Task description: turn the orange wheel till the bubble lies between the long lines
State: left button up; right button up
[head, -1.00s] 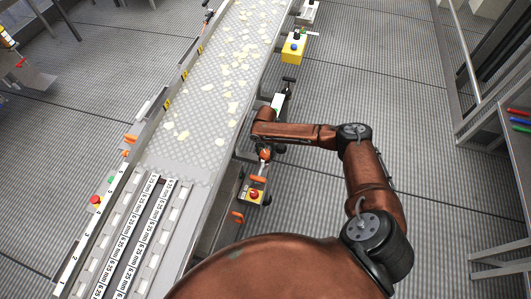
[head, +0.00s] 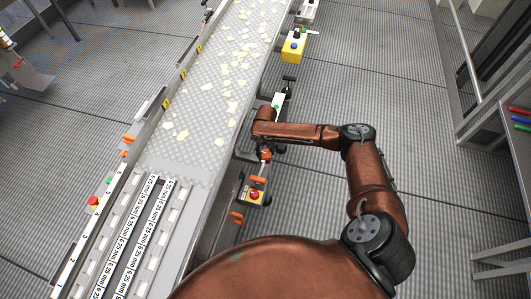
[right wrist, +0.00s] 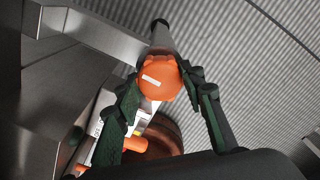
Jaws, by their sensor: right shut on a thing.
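The orange wheel (right wrist: 158,77) is a round knob with a scalloped rim and a pale mark on its face, in the upper middle of the right wrist view. My right gripper (right wrist: 161,80) has a green-padded finger on each side of it and is shut on it. In the head view my right gripper (head: 265,151) is beside the conveyor's right edge, mostly hidden under my wrist, with a bit of orange showing there. I cannot make out the bubble or the long lines in either view. My left gripper is not in view.
The conveyor (head: 190,152) carries pale flakes.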

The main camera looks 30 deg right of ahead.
aim_at(266, 153)
jog(key=shift+n, duration=0.5)
jog(key=o, duration=1.2)
notch_tip(266, 153, up, 12)
jog(key=shift+c, duration=0.2)
